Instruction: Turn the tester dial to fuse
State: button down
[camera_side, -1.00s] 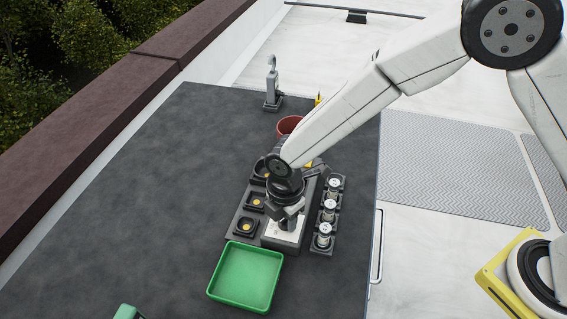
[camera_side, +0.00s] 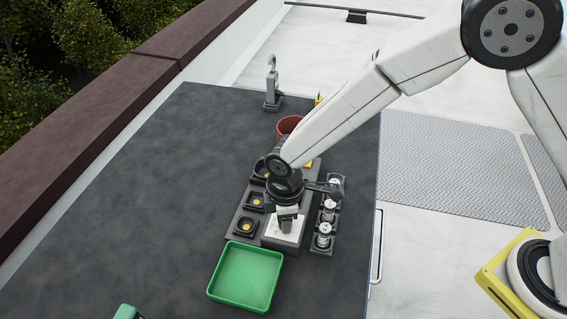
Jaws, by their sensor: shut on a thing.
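The tester is a dark block with a pale front panel (camera_side: 279,236) on the dark table top, in the middle of the side view. My gripper (camera_side: 287,221) points down over this panel and is shut on the dial. The dial itself is hidden by the fingers, and its pointer and markings cannot be read.
Black sockets with yellow centres (camera_side: 245,226) line the tester's left. A rack of silver-topped cylinders (camera_side: 324,235) stands close on its right. A green tray (camera_side: 245,276) is in front, a red container (camera_side: 288,125) and a grey hooked stand (camera_side: 272,88) behind.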

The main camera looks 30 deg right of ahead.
jog(key=shift+m, duration=0.4)
jog(key=shift+c, duration=1.5)
grip_release()
jog(key=shift+r, duration=0.1)
jog(key=shift+r, duration=3.8)
jog(key=s+d+r+m+t, duration=0.1)
jog(key=s+d+m, duration=0.2)
jog(key=d, duration=0.5)
jog(key=s+d+r+m, duration=0.1)
jog(key=s+d+m, duration=0.2)
jog(key=d, duration=0.6)
jog(key=s+d+r+m+t, duration=0.1)
jog(key=s+d+m, duration=0.2)
jog(key=d+m, duration=0.3)
jog(key=d, duration=0.3)
jog(key=shift+s+m+t, duration=0.25)
jog(key=shift+m+t, duration=0.05)
